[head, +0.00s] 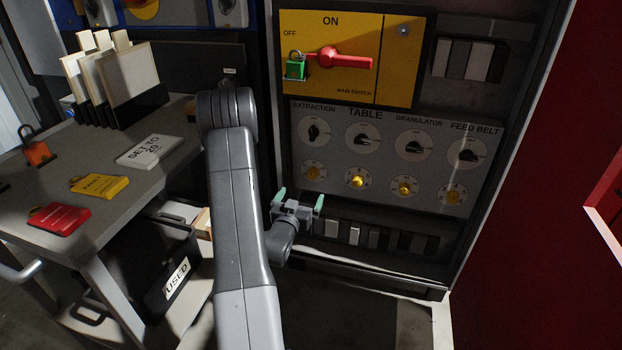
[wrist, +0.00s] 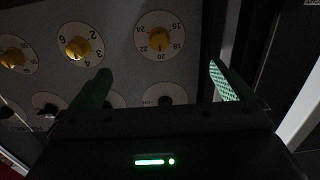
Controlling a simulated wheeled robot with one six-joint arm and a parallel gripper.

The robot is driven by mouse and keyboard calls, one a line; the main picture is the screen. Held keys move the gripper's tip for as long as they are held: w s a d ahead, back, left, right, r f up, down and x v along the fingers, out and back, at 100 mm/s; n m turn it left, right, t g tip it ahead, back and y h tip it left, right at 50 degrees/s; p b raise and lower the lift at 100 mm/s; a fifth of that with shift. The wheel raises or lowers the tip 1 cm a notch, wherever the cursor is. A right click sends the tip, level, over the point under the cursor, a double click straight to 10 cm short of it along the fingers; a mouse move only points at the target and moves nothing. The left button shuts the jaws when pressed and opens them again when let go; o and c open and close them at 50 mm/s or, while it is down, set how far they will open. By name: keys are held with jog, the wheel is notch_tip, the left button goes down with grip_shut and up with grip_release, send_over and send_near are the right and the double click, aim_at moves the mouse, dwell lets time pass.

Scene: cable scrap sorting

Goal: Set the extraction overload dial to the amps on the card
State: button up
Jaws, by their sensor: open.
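The extraction overload dial is the yellow knob (head: 313,172) under the EXTRACTION switch on the grey panel. In the wrist view the panel is upside down and this yellow knob (wrist: 159,41) sits on a white disc numbered 16 to 24. I cannot tell which number it points to. The white card (head: 150,151) on the bench reads SET TO 20. My gripper (head: 299,201) is open and empty, just below and in front of the dial. In the wrist view its two fingers (wrist: 160,72) are spread either side of the dial's column, apart from the knob.
Other yellow dials (wrist: 81,47) sit alongside, with black rotary switches (head: 411,147) above them. The yellow main switch plate (head: 388,60) has a red handle (head: 340,60) and green padlock (head: 296,68). Red and yellow tags lie on the bench (head: 130,201). A red wall (head: 545,170) stands right.

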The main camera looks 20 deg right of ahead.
jog(key=b+v, duration=0.3)
jog(key=v, duration=0.5)
jog(key=shift+s+b, duration=0.2)
jog(key=shift+b, duration=0.1)
jog(key=shift+s+a, duration=0.1)
